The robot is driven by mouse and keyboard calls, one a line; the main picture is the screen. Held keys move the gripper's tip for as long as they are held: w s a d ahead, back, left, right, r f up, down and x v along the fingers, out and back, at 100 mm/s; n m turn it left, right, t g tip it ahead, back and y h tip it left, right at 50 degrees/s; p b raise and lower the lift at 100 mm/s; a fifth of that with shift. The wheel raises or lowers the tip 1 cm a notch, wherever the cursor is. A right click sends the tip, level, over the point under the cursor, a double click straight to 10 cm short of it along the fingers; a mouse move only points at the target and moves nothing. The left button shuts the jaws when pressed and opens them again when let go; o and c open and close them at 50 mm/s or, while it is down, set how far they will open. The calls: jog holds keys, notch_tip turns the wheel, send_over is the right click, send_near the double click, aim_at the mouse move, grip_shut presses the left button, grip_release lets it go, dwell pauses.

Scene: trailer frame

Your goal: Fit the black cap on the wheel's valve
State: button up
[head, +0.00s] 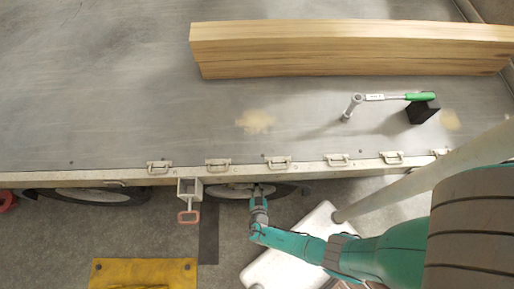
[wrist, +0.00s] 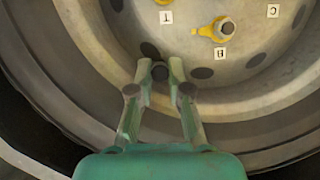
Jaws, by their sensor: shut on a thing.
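My gripper (wrist: 160,72) is at the lower part of the wheel's pale rim (wrist: 255,85) in the wrist view. Its two fingers are shut on a small dark round thing (wrist: 160,73), which looks like the black cap. I see the cap end-on between the fingertips, close to the rim. The valve cannot be made out; the fingertips and cap may hide it. In the head view my gripper (head: 258,190) reaches to the wheel (head: 232,191) under the trailer bed's edge, where the cap is too small to tell.
A wheel nut with a yellow pointer (wrist: 221,29) and small letter labels sit above my fingers, with dark holes around the rim. The trailer bed (head: 120,80) overhangs the wheel. A red-handled bracket (head: 188,215) hangs left of my gripper. A white step (head: 285,265) stands below my arm.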

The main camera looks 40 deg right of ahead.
jog(key=shift+w+d, duration=0.15)
jog(key=o, duration=0.9)
jog(key=shift+c, duration=0.2)
jog(key=shift+o, duration=0.3)
jog(key=shift+d, duration=0.1)
jog(key=shift+s, duration=0.2)
jog(key=shift+o, duration=1.1)
jog(key=shift+s+a, duration=0.4)
jog(key=shift+s, duration=0.05)
jog(key=shift+s+a, duration=1.05)
jog(key=shift+s, duration=0.25)
jog(key=shift+s+a, duration=1.05)
jog(key=shift+s, duration=0.25)
